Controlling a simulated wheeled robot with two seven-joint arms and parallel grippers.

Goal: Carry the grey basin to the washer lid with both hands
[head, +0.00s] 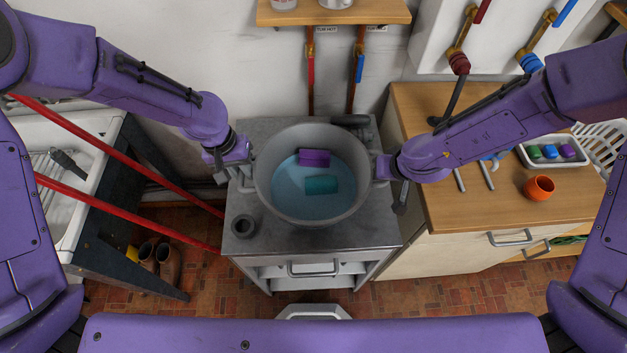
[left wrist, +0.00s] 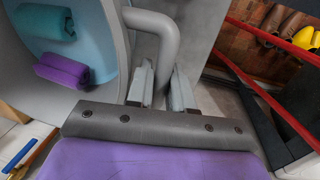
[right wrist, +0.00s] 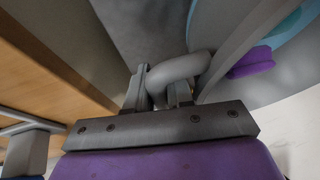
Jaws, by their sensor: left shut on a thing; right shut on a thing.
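The grey basin (head: 268,203) is a round tub holding bluish water, with a purple roll (head: 314,158) and a teal roll (head: 321,185) inside. It is over the grey top (head: 335,240) of a low cabinet and looks level; I cannot tell whether it touches that top. My left gripper (head: 244,172) is shut on the basin's left handle, which shows between the fingers in the left wrist view (left wrist: 165,45). My right gripper (head: 383,168) is shut on its right handle, seen in the right wrist view (right wrist: 178,70). I cannot clearly pick out a washer lid.
A small dark grey ring (head: 243,226) sits on the cabinet top at front left. A wooden counter (head: 470,205) with an orange cup (head: 539,188) and a white tray (head: 553,160) stands right. Red bars (head: 120,218) and a white sink unit (head: 88,195) are left.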

